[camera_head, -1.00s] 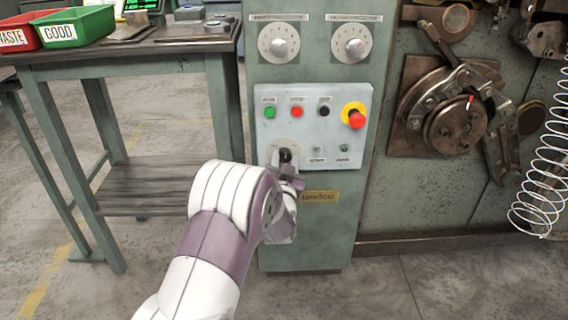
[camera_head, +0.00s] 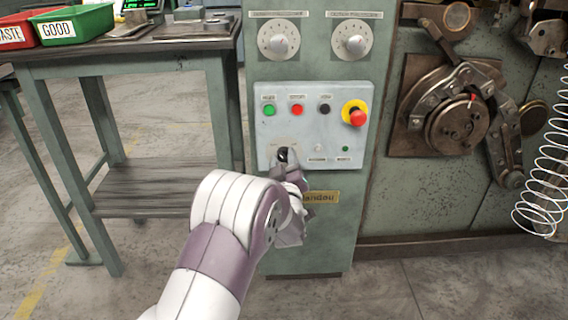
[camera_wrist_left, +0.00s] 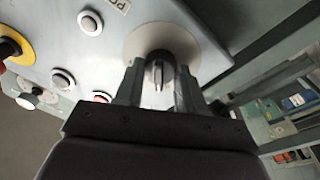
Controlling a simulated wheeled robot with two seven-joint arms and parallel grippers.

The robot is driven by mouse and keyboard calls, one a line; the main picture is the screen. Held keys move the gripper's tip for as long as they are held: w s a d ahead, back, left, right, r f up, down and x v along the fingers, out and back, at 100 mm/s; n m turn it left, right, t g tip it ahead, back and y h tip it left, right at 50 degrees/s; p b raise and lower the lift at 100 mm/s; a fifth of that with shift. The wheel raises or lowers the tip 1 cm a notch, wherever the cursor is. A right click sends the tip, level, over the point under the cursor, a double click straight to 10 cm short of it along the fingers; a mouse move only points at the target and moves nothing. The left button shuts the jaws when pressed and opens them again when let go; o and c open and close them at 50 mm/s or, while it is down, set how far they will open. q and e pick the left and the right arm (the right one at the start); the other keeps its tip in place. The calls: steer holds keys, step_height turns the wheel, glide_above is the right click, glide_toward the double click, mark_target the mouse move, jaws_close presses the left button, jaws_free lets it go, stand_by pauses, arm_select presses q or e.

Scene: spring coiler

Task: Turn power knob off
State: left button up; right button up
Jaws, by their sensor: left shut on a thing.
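The power knob (camera_head: 283,155) is a black knob at the lower left of the light grey control panel (camera_head: 340,104) in the head view. In the left wrist view the knob (camera_wrist_left: 159,70) sits on a pale round plate (camera_wrist_left: 135,45). My left gripper (camera_head: 287,162) reaches the panel from below and is shut on the knob, with one finger on each side of it. The gripper also shows in the left wrist view (camera_wrist_left: 157,88). The fingers and wrist partly hide the knob and its plate in the head view. My right gripper is not in view.
A red emergency button (camera_head: 356,117) on a yellow ring, with green, red and black buttons, sits above the knob. Two dials (camera_head: 279,40) are higher up. A metal table (camera_head: 150,188) with red and green bins stands left. Spring machinery (camera_head: 455,125) is right.

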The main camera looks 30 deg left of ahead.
arm_select(q)
steer(key=shift+n, duration=0.8)
steer(key=o, duration=1)
steer(key=shift+o, duration=0.2)
steer(key=shift+s+d, duration=0.2)
steer(key=shift+s, duration=0.05)
steer(key=p+v, duration=0.4)
steer(key=v, duration=0.8)
steer(key=shift+p, duration=0.35)
steer(key=shift+f, duration=0.1)
